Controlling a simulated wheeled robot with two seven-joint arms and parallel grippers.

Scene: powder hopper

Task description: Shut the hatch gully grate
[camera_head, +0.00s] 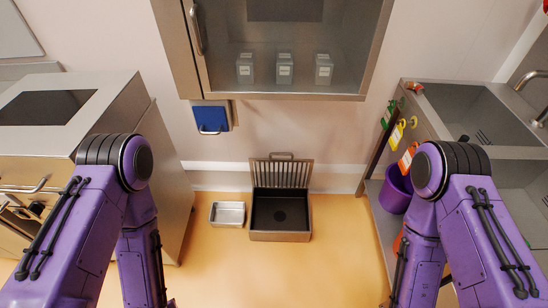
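The gully (280,237) is a square metal frame on the orange floor by the back wall, with a dark basin and a round drain inside. Its slatted metal grate (281,172) stands up along the gully's back edge, so the gully is open on top. A small handle shows at the grate's upper edge. Both my purple arms come in from the sides and bend down out of the bottom of the picture. Neither gripper is in view.
A small metal tray (228,214) lies on the floor left of the gully. A wall cabinet (285,70) hangs above. A metal cabinet (150,150) stands left, a sink unit (435,105) and purple bucket (396,190) right. Floor before the gully is clear.

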